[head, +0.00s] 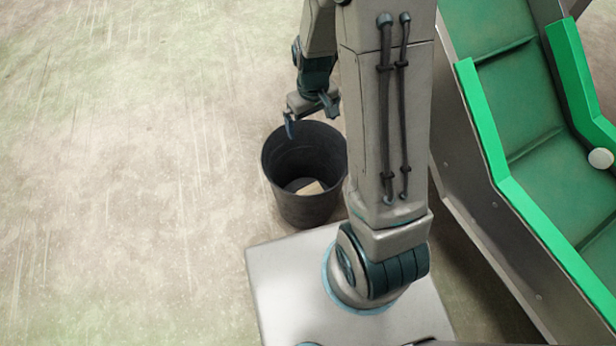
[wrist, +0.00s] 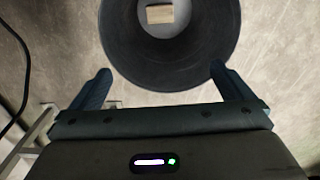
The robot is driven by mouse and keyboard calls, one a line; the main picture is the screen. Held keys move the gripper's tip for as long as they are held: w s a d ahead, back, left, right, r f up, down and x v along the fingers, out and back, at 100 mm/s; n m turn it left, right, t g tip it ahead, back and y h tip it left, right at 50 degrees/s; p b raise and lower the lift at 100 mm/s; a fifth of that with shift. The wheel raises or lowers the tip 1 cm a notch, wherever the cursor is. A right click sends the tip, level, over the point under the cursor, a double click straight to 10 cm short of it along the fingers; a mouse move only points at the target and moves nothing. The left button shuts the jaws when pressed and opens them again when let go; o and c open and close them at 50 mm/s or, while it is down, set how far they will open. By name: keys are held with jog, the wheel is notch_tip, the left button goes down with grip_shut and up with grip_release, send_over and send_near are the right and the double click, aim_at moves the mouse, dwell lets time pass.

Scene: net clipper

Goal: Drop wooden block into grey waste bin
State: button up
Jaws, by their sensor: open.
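The grey waste bin (head: 302,205) stands on the floor in the head view, upright, beside my arm's base. In the wrist view, my gripper (wrist: 161,80) is empty.
A green conveyor (head: 510,90) with raised green side walls runs along the right, with a white ball (head: 600,158) on it. The floor (head: 120,170) to the left of the bin is clear. A dark cable (wrist: 22,60) shows at the left in the wrist view.

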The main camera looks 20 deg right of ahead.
notch_tip(320, 180, up, 9)
jog(key=p, duration=0.2)
jog(key=shift+f+p, duration=0.2)
jog(key=shift+p, duration=0.1)
jog(key=s+r+m+t+p, duration=0.1)
jog(key=s+r+p, duration=0.3)
jog(key=r+p, duration=0.5)
jog(key=s+r+m+t+p, duration=0.1)
jog(key=s+r+p, duration=0.4)
jog(key=r, duration=1.5)
jog(key=s+r+m+p, duration=0.1)
jog(key=s+r+p, duration=0.3)
jog(key=r+p, duration=1)
jog(key=shift+s+r+t+p, duration=0.15)
jog(key=shift+s+t+p, duration=0.25)
jog(key=shift+p, duration=0.25)
